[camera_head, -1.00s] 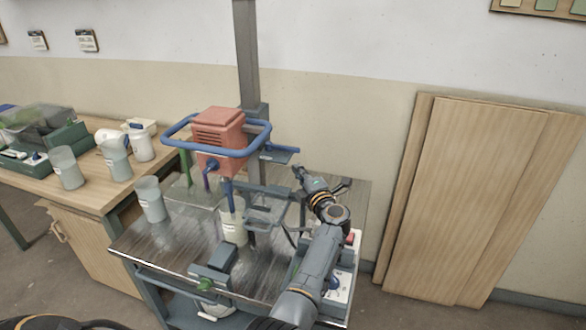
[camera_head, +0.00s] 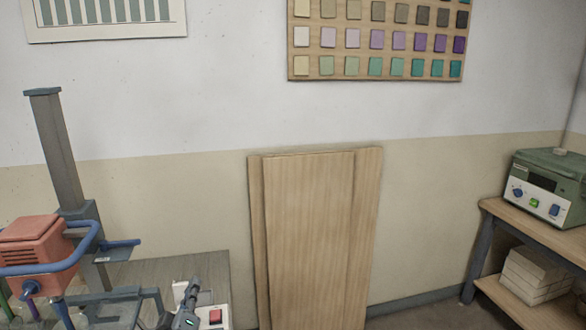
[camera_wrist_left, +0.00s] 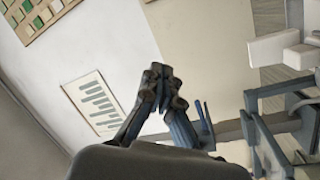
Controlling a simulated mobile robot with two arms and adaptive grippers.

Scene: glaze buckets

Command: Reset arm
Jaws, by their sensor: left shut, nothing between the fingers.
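My left gripper (camera_head: 194,285) shows at the bottom of the head view, in front of the table's right end and close to the white box with a red button (camera_head: 216,314). In the left wrist view its dark fingers (camera_wrist_left: 160,75) are together, with nothing between them. The wall fills most of the view behind them. My right gripper is in neither current view.
The red mixer (camera_head: 35,242) with its blue ring guard and grey column (camera_head: 57,150) stands left of the gripper. Wooden boards (camera_head: 315,240) lean on the wall. A green instrument (camera_head: 545,185) sits on a bench at right.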

